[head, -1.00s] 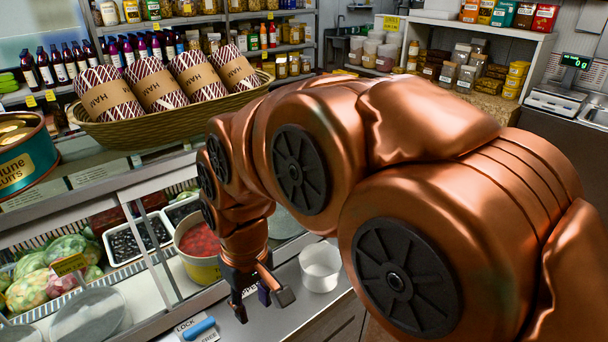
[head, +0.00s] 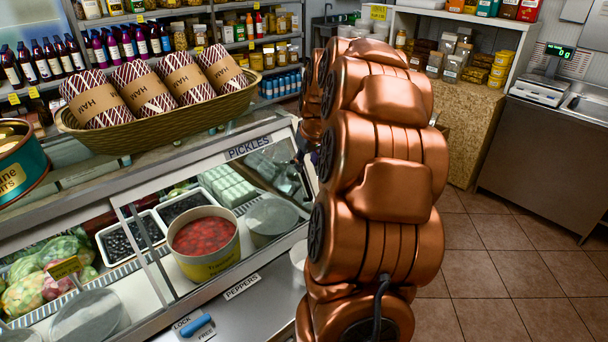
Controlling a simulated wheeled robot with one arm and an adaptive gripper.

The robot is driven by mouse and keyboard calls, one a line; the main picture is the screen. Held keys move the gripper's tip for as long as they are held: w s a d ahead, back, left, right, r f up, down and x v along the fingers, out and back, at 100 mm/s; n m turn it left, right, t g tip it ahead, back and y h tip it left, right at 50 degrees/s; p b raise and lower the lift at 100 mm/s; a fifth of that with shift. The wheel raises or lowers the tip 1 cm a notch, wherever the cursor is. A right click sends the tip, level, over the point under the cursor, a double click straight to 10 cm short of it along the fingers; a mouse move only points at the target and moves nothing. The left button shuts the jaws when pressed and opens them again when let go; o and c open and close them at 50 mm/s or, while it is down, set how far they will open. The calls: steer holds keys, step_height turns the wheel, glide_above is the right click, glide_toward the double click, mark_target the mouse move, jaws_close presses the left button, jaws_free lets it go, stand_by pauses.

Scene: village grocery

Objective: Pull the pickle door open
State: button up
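The display case carries a PICKLES label (head: 248,147) on its upper rail and a PEPPERS label (head: 242,287) on its lower ledge. Slanted glass with metal frames lies between them; which pane is the pickle door, and whether it is open, I cannot tell. A blue lock handle (head: 196,325) sits on the front ledge between the words LOCK and FREE. My copper arm stands upright in front of the case's right end. A dark part of my gripper (head: 304,148) shows at the arm's left edge, near the case's upper right; its fingers are mostly hidden.
Behind the glass are a tub of red food (head: 204,237), a round grey lid (head: 271,217) and trays. A wicker basket (head: 165,128) of wrapped goods and a teal tin (head: 22,165) stand on top. A white cup (head: 299,252) is partly hidden by my arm. Tiled floor (head: 490,260) is clear at right.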

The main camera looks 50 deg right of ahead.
mark_target(304, 175)
steer(key=shift+p+x, duration=1.3)
steer(key=shift+x, duration=2.5)
jaws_close()
